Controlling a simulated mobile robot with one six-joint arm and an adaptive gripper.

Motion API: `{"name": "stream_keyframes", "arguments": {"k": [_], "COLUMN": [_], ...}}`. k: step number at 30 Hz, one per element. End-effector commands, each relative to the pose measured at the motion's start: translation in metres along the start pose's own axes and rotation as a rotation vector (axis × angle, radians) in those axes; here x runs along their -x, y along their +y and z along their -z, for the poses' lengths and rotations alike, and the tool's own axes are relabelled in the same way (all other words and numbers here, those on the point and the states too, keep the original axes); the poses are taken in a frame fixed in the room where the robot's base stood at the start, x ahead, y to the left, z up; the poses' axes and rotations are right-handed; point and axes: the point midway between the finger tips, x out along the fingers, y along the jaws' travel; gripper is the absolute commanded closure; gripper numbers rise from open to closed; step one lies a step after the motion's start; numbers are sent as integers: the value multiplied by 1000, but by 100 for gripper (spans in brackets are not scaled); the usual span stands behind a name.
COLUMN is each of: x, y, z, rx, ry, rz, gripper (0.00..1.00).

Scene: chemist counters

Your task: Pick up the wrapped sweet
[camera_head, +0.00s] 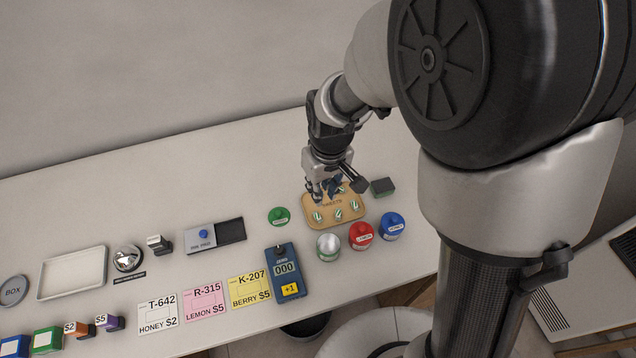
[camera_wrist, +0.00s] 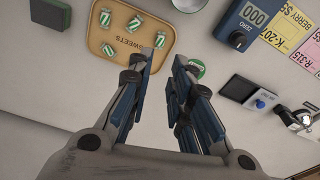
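Several green-and-white wrapped sweets lie apart on a tan tray marked SWEETS (camera_head: 347,225); one sweet (camera_head: 339,214) is near the tray's front edge in the head view. In the wrist view the tray (camera_wrist: 92,40) is at the upper left, with sweets (camera_wrist: 108,49) on its left and one sweet (camera_wrist: 160,40) at its right, just beyond my fingertips. My gripper (camera_head: 320,196) is over the tray's left back part and hides some of it. In the wrist view my gripper (camera_wrist: 162,62) is open, with nothing between its fingers. Its height above the tray is hard to tell.
A green lid (camera_head: 278,216) lies left of the tray. Pots with a pale top (camera_head: 328,246), red top (camera_head: 361,236) and blue top (camera_head: 392,226) stand in front. A dark green block (camera_head: 382,187) is right.

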Motion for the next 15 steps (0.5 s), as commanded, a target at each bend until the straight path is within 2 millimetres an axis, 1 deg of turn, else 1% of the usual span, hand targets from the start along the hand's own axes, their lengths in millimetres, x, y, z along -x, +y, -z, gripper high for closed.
{"name": "stream_keyframes", "arguments": {"k": [1, 6, 10, 12, 15], "x": [-17, -54, -74, -81, -85], "y": [0, 0, 0, 0, 0], "z": [-2, -2, -1, 0, 0], "rx": [0, 0, 0, 0, 0], "ry": [-5, -4, -2, -1, 1], "rz": [1, 1, 0, 0, 0], "gripper": [81, 81, 81, 81, 81]}}
